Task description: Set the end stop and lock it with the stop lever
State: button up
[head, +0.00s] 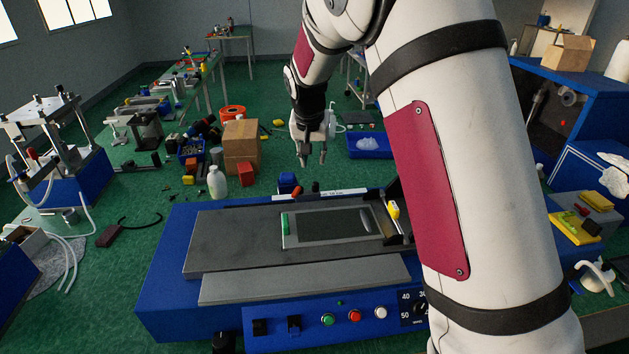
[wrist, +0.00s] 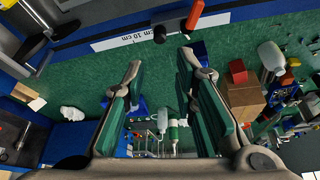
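The blue press bench (head: 165,290) has a white ruler strip (head: 335,194) along its far edge, and the strip's centimetre marks show in the wrist view (wrist: 120,40). A red-orange handle (head: 298,191) with a dark end sits near the ruler's left end in the head view; it also shows at the top of the wrist view (wrist: 195,14). It looks like the stop lever. My gripper (head: 313,160) hangs beyond the bench's far edge, apart from the handle. In the wrist view its fingers (wrist: 160,60) are apart with nothing between them.
A blue block (head: 288,182) stands by the far edge. A yellow-tipped lever (head: 393,209) stands right of the framed dark plate (head: 330,226). A white bottle (head: 217,183) and cardboard boxes (head: 241,141) stand behind left. My arm hides the bench's right side.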

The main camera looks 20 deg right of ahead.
aim_at(315, 183)
jog(key=p+x, duration=0.1)
jog(key=x, duration=1.1)
jog(key=shift+d+f, duration=0.1)
jog(key=shift+f, duration=0.1)
grip_shut()
